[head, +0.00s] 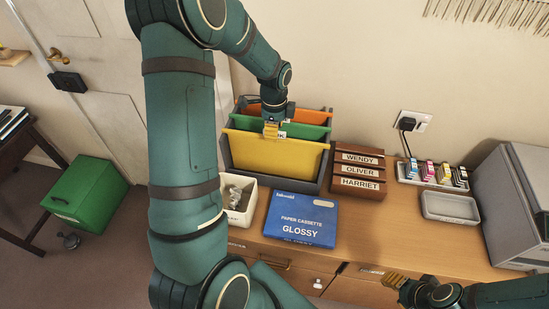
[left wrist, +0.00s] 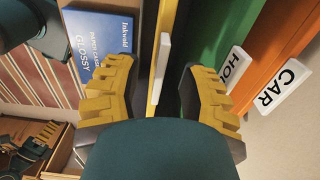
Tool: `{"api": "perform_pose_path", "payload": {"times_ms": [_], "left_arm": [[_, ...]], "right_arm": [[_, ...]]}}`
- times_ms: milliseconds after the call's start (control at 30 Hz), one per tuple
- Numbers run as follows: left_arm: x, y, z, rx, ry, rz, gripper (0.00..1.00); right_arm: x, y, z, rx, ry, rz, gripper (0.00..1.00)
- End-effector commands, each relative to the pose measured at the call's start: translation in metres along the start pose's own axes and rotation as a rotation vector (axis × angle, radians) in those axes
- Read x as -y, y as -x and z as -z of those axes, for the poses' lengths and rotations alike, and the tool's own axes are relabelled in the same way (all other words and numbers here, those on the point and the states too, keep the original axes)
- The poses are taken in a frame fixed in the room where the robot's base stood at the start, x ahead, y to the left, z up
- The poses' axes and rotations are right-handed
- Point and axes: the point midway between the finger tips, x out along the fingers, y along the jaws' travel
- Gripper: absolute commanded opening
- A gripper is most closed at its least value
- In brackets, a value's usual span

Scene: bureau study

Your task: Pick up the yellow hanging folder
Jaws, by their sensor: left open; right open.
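The yellow hanging folder (head: 275,156) stands upright at the front of a dark grey file holder (head: 226,157), before a green folder (head: 251,125) and an orange folder (head: 312,116). My left gripper (head: 271,129) is over the yellow folder's top edge, pointing down. In the left wrist view, the yellow folder's edge and its white tab (left wrist: 159,68) lie between the open fingers, with a gap on each side. The tab's text is not readable. My right gripper (head: 398,284) is open and empty at the desk's front edge.
A blue paper cassette box (head: 301,219) and a white bin (head: 240,206) stand in front of the holder. Brown labelled boxes (head: 358,172), a grey tray (head: 450,207), ink cartridges (head: 429,170) and a grey machine (head: 510,200) are to the right.

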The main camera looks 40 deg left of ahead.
Motion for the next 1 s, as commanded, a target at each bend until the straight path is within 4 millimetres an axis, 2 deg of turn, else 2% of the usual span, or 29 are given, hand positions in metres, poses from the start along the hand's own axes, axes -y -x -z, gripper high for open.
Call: {"api": "perform_pose_path", "payload": {"times_ms": [100, 367, 400, 500, 1000], "left_arm": [[-0.0002, -0.0105, -0.0002, 0.0, 0.0, -0.001, 0.41], [-0.0001, -0.0118, -0.0002, 0.0, 0.0, 0.0, 0.41], [-0.0001, -0.0118, -0.0002, 0.0, 0.0, 0.0, 0.34], [-0.0001, -0.0117, -0.0001, 0.0, 0.0, 0.0, 0.0], [-0.0004, -0.012, 0.0001, 0.0, 0.0, -0.001, 0.0]], "right_arm": [[-0.0004, -0.0012, -0.0001, 0.0, 0.0, 0.0, 0.47], [-0.0003, -0.001, -0.0001, 0.0, 0.0, 0.0, 0.47], [-0.0003, -0.001, 0.0, 0.0, 0.0, 0.0, 0.47], [-0.0003, -0.001, -0.0001, 0.0, 0.0, 0.0, 0.47], [-0.0003, -0.0011, -0.0001, 0.0, 0.0, 0.0, 0.47]]}}
